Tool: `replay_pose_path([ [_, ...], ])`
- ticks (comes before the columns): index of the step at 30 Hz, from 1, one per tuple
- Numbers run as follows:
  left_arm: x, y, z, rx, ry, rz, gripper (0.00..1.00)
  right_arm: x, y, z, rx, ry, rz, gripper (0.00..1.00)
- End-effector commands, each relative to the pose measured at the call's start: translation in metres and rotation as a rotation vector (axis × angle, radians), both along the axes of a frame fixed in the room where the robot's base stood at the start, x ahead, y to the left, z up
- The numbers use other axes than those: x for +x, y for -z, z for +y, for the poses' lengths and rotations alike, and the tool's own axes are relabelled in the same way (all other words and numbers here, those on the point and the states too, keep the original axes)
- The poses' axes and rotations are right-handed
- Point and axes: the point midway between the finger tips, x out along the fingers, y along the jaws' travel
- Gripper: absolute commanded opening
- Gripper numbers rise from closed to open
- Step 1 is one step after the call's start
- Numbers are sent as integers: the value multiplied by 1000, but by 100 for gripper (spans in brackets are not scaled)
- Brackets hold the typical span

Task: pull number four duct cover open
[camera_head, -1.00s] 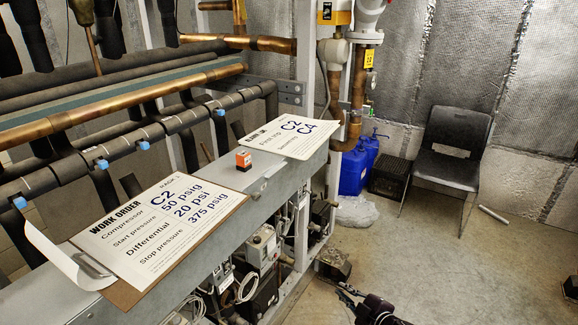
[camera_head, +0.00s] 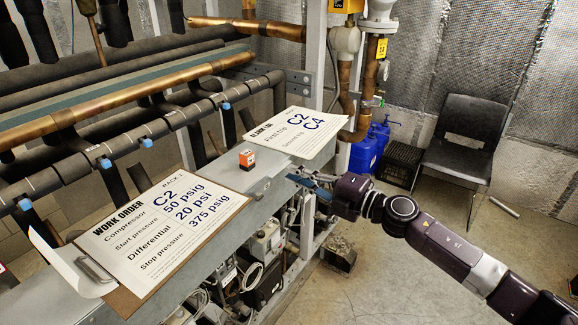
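A long grey metal duct (camera_head: 232,176) runs along the top of the compressor rack. I cannot make out a number four mark or a separate cover on it. My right gripper (camera_head: 300,178) reaches in from the right, with its fingertips close to the duct's front edge below the alarm sheet. I cannot tell whether it touches the duct. The fingers are small and partly blend with the rack, so their opening is unclear. My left gripper is out of view.
A work order clipboard (camera_head: 165,230), a small orange box (camera_head: 247,160) and an alarm log sheet (camera_head: 296,133) lie on the duct. Copper and black pipes run behind. A black chair (camera_head: 465,140) and blue jugs (camera_head: 365,152) stand at the right. Open floor lies in front.

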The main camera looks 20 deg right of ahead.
Motion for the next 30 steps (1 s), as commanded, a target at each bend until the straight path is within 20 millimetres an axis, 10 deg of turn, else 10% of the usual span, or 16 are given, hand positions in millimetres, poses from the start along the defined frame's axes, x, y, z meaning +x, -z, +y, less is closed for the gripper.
replay_pose_path([
  [30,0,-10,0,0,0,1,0,20,1,15,1,2,2,0],
])
